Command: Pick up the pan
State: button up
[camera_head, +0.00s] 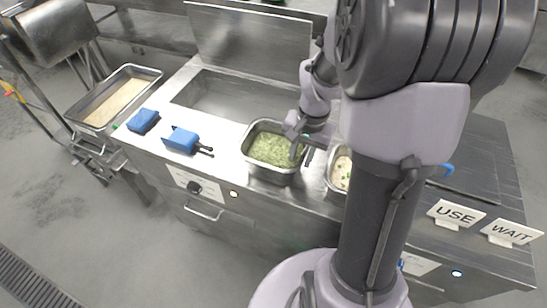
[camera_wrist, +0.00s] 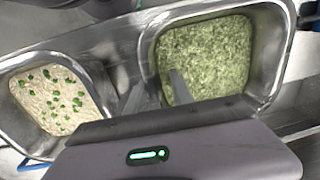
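A metal pan (camera_head: 268,176) of green food stands in the counter's front row, left of my arm. It also shows in the wrist view (camera_wrist: 284,48). A second metal pan (camera_head: 329,182) of pale food with green bits is to its right, partly hidden by my arm; the wrist view shows it at left (camera_wrist: 82,62). My gripper (camera_head: 302,140) is at the right side of the green-food pan. In the wrist view my gripper (camera_wrist: 154,88) is open, one finger over the green food and the other toward the gap between the pans. Contact with the rim cannot be told.
Two blue-headed tools (camera_head: 181,141) (camera_head: 143,120) lie on the counter at left. A large tray (camera_head: 88,104) of pale food stands beyond the counter's left end. USE (camera_head: 455,214) and WAIT (camera_head: 511,232) signs stand at right. An open sink-like well (camera_head: 225,98) lies behind the pans.

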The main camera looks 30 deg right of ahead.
notch_tip(320, 180, down, 4)
jog(key=shift+w+a+r+b, duration=0.15)
jog(key=shift+r+b, duration=0.1)
jog(key=shift+b, duration=0.2)
jog(key=shift+r, duration=0.1)
jog(key=shift+c, duration=0.5)
grip_shut()
dwell(0.3)
